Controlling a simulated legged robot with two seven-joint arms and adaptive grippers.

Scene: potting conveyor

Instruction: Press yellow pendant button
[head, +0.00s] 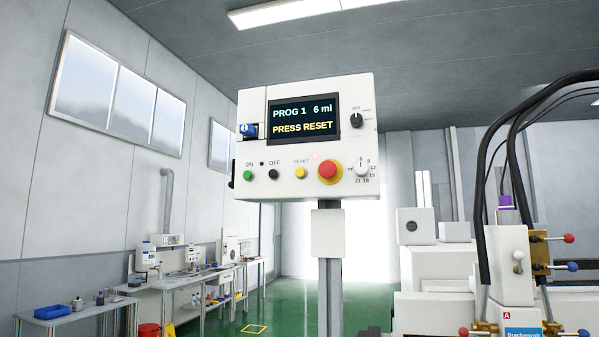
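The yellow button (300,173), labelled RESET, sits on the lower front of the white pendant box (257,97). It is between the black OFF button (273,174) and the large red mushroom button (330,171) on its yellow ring. A green ON button (247,176) is at the far left of the row. The pendant screen (304,120) reads "PROG 1 6 ml" and "PRESS RESET". Neither of my grippers shows in the head view.
The pendant stands on a grey post (329,290). A white machine (440,265) with black hoses (484,200) and coloured knobs fills the right side. Workbenches (190,283) with equipment stand at the back left. Green floor (290,310) shows between them.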

